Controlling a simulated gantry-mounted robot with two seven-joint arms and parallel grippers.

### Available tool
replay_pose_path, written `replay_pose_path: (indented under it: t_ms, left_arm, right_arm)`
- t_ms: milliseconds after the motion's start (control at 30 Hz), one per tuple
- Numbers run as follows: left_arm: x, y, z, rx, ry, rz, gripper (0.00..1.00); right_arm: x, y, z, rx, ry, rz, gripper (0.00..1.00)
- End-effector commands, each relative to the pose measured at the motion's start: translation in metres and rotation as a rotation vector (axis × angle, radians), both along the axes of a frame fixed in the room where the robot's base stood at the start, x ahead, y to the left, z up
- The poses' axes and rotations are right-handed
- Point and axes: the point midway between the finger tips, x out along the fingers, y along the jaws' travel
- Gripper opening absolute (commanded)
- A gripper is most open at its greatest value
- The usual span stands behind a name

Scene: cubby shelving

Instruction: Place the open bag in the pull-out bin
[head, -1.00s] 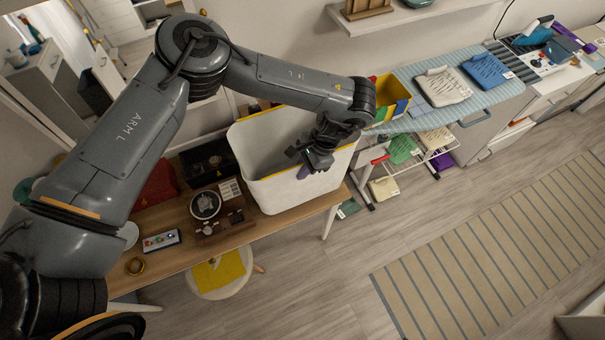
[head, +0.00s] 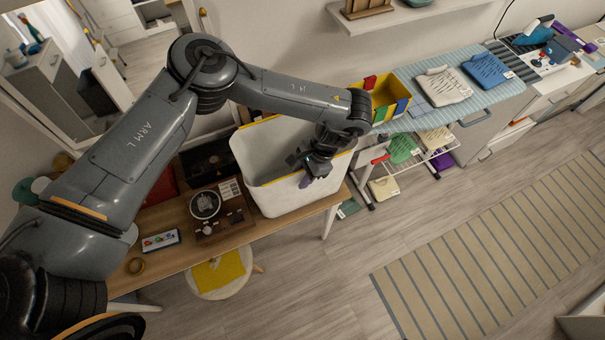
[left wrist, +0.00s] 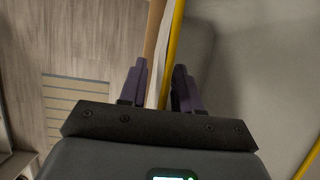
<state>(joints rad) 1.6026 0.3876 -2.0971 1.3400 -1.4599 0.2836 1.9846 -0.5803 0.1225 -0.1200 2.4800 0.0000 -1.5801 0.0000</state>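A tall white container with a yellow rim (head: 290,195) stands at the right end of the wooden table; its open top faces up. I cannot tell for sure whether it is the bag or the bin, and I make out no separate bag. My left gripper (head: 308,180) is at its near side, with purple fingers pointing down. In the left wrist view the gripper (left wrist: 160,85) has its fingers apart, and the container's yellow rim (left wrist: 174,50) runs up between them. I cannot tell whether the fingers touch the wall. My right gripper is not in view.
The table (head: 180,255) also holds a dark box (head: 207,160), a watch display (head: 207,205) and a gold ring (head: 135,266). A yellow-topped stool (head: 218,272) is below. A multicoloured bin (head: 388,98) and an ironing board (head: 440,88) stand to the right.

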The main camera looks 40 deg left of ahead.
Motion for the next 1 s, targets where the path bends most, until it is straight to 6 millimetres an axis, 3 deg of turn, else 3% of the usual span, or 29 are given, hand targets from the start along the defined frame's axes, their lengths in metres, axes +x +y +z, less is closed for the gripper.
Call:
replay_pose_path:
  t_ms: [367,800,1000]
  left_arm:
    - [0.004,-0.002,0.013,0.0,-0.002,0.0,0.32]
    - [0.029,-0.019,0.083,0.002,-0.004,-0.002,0.32]
    - [0.037,-0.024,0.105,0.0,-0.002,-0.002,0.34]
  right_arm:
    - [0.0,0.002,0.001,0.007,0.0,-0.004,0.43]
    - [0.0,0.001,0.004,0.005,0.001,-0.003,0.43]
    - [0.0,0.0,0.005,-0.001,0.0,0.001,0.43]
